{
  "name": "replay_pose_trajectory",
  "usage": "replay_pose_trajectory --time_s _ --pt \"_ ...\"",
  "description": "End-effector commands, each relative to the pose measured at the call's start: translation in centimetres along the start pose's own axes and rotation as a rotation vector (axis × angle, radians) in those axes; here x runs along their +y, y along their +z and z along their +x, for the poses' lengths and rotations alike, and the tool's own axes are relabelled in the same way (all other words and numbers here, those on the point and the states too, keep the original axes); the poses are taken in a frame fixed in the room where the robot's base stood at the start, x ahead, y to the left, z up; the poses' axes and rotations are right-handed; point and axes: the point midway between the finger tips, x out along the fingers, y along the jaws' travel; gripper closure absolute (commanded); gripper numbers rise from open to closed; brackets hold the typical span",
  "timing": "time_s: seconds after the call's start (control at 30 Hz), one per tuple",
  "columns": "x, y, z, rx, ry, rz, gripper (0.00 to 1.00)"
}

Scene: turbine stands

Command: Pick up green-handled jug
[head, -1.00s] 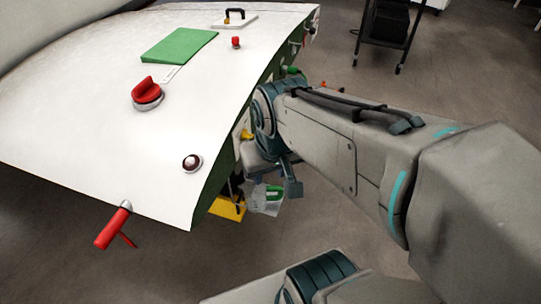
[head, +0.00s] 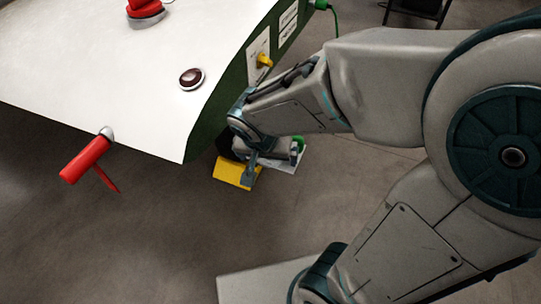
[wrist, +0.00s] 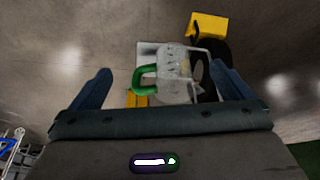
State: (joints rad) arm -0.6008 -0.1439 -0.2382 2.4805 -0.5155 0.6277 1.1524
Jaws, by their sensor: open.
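The green-handled jug (wrist: 172,72) shows in the wrist view as a pale, clear body with a green handle (wrist: 145,80) on its left side. It lies between and beyond the two fingers of my gripper (wrist: 161,88), which are apart with nothing between their tips. In the head view my gripper (head: 272,160) is low beside the turbine stand and covers most of the jug. Only a bit of the green handle (head: 299,141) shows past it there.
A yellow block (head: 236,173) is close by the jug, and in the wrist view it is at the top (wrist: 208,25). The white-topped stand (head: 120,90) with a dark green side is just left of my arm. A red T-handle (head: 86,160) sticks out from its edge.

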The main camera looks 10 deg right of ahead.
Motion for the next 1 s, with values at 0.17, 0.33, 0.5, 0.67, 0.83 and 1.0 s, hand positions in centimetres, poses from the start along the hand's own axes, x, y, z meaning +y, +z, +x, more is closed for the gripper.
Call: replay_pose_trajectory --time_s 0.17,0.33,0.5,0.67,0.83,1.0 --pt "-2.2 1.8 4.9 0.029 -0.003 0.040 0.00" --pt "-3.0 2.0 6.1 0.042 -0.007 0.061 0.00" --pt "-2.9 -0.1 6.9 0.043 -0.005 0.071 0.00" --pt "-2.7 -3.2 8.0 0.043 -0.004 0.071 0.00" --pt "-2.5 -6.1 9.1 0.044 -0.005 0.071 0.00" --pt "-2.4 -7.8 9.7 0.043 -0.006 0.069 0.00"
